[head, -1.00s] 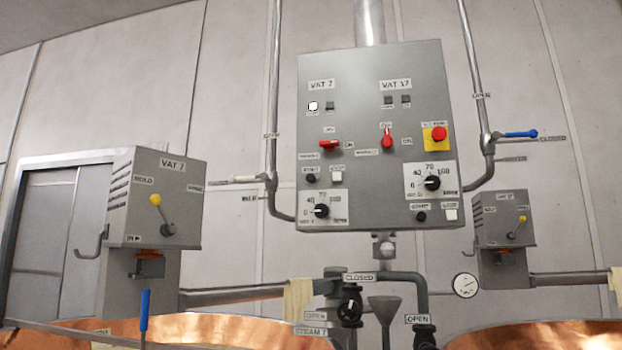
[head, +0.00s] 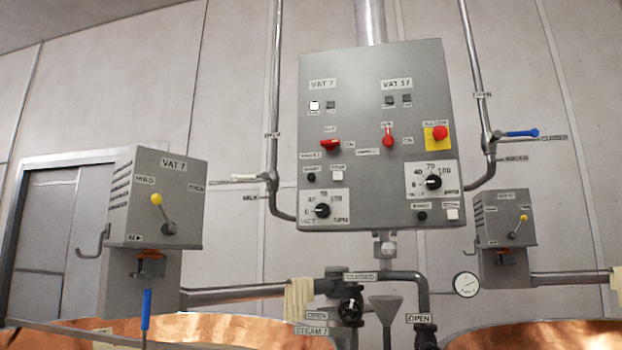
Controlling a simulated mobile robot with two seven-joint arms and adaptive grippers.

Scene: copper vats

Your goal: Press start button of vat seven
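The grey control panel (head: 375,150) stands in the middle of the head view. Its left half carries the "VAT 7" label (head: 322,84), with a lit white lamp (head: 314,105) and a dark lamp below it. A red rotary switch (head: 330,144) is turned sideways toward "ON". Below it are a black button (head: 311,178), with a small label above that seems to read "START", and a white button (head: 338,176). A speed dial (head: 322,210) sits under them. Neither of my grippers shows in the head view.
The right half of the panel has matching "VAT 17" controls and a red emergency button (head: 439,132) on yellow. Copper vats (head: 200,328) rise at the bottom. A "VAT 7" lever box (head: 160,195) stands left.

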